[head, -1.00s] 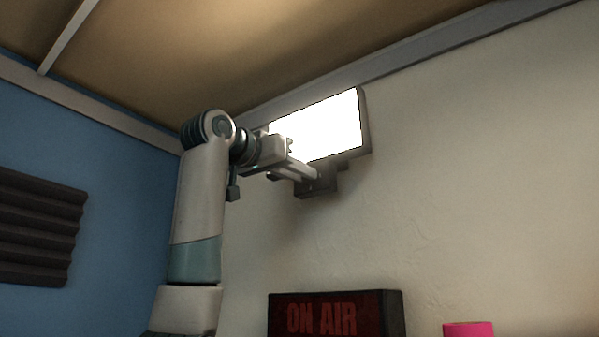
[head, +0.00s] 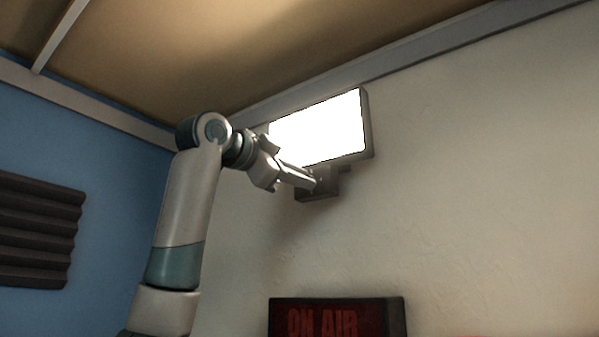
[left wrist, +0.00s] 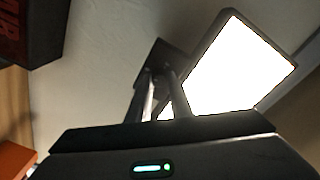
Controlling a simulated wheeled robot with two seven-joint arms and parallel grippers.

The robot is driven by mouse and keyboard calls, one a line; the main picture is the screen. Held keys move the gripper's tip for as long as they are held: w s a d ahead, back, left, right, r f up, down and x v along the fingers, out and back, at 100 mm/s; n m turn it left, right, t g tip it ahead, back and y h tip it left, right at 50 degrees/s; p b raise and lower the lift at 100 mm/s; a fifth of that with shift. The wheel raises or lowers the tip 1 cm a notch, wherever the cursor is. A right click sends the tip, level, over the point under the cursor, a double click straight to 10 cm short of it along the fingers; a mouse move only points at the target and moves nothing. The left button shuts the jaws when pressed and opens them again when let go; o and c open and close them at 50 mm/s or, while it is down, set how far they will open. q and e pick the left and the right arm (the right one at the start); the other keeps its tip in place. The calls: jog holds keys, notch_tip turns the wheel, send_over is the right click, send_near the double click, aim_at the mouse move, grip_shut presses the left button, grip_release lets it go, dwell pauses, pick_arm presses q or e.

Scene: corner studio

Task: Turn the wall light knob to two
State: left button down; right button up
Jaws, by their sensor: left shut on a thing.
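The wall light (head: 322,128) is a bright white panel in a dark frame, high on the pale wall; it is lit. It also shows in the left wrist view (left wrist: 235,68). A small dark box (head: 318,192) sits under the panel, and it shows in the left wrist view (left wrist: 163,62) too. My left gripper (head: 312,184) reaches in from the left with its fingertips at this box, shut on the knob there. The fingers hide the knob, so its setting cannot be read. My right gripper is in neither view.
A dark ON AIR sign (head: 337,317) is on the wall below. Dark ridged foam (head: 35,230) hangs on the blue wall at left. The ceiling is close above the light. The wall to the right of the light is bare.

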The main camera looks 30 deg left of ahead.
pick_arm(q)
jog(key=shift+w+f+m, duration=0.1)
jog(key=shift+f+m, duration=0.05)
jog(key=shift+m, duration=0.45)
jog(key=c, duration=1.6)
grip_release()
jog(key=b+v, duration=0.6)
jog(key=v, duration=1.1)
jog(key=shift+s+b, duration=0.3)
jog(key=shift+w, duration=0.1)
